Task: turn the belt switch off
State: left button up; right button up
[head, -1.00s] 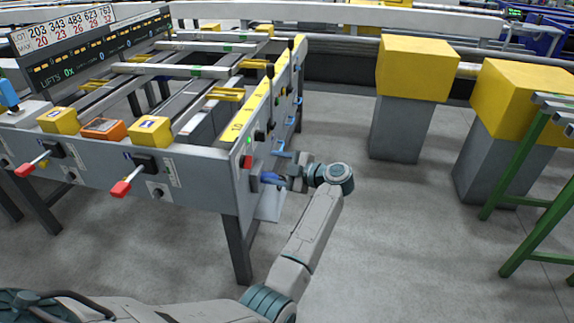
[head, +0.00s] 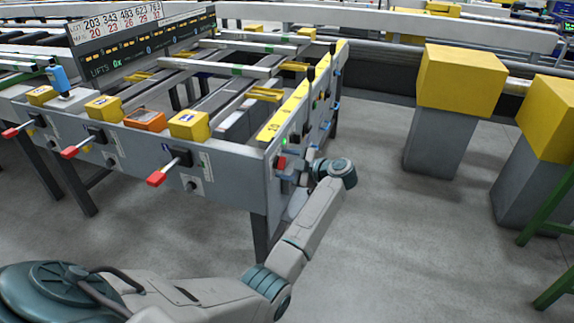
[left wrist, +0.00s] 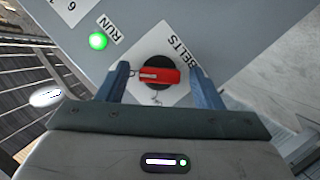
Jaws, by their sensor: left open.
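The belt switch is a red rotary knob (left wrist: 160,76) on a black round base, on a white plate marked "BELTS" in the left wrist view. Its red bar lies roughly across the picture. In the head view the red knob (head: 281,162) is on the table's end panel. My left gripper (left wrist: 159,68) is open, with one blue finger on each side of the knob; I cannot tell whether either touches it. In the head view the left gripper (head: 297,167) is close against that panel. A green lamp (left wrist: 98,41) marked "RUN" is lit beside the switch. My right gripper is not in view.
The runout table (head: 232,187) has several red-tipped levers (head: 156,179) on its front and black-handled levers (head: 309,85) along its right side. Yellow-topped grey pillars (head: 446,133) stand to the right, beside a green frame (head: 548,220). Grey floor (head: 390,240) between is clear.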

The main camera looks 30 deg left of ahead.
pick_arm(q)
jog(key=c, duration=1)
